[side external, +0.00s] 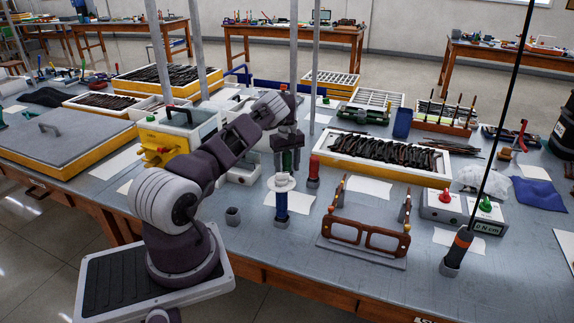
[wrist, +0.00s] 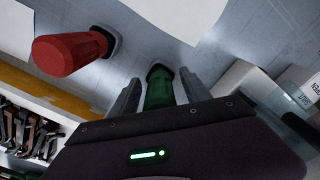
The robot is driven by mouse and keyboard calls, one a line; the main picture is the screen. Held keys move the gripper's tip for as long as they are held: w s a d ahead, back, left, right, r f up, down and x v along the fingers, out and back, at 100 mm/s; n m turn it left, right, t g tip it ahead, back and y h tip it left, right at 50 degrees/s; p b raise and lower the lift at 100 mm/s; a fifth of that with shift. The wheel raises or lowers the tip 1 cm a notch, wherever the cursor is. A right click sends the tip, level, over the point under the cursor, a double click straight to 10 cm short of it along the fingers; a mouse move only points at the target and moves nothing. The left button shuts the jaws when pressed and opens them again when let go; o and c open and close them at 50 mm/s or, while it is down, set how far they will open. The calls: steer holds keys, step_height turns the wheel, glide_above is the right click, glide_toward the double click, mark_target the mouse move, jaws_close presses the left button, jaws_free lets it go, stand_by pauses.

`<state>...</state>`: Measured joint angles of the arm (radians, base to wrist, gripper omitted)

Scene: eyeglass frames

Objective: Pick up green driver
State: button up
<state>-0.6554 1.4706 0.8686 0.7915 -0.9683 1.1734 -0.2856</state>
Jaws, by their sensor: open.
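The green driver (wrist: 159,88) stands between the two grey fingers of my gripper (wrist: 160,76) in the wrist view. A finger lies on each side of its handle, with a small gap showing on both sides. My gripper (side external: 287,150) is open and points down in the side view, behind the blue driver.
A red driver (side external: 313,170) stands close to the right of my gripper; it also shows in the wrist view (wrist: 68,53). A brown glasses frame (side external: 366,232) sits in a holder to the right.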

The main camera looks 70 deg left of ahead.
jaws_close()
steer(key=shift+r, duration=0.2)
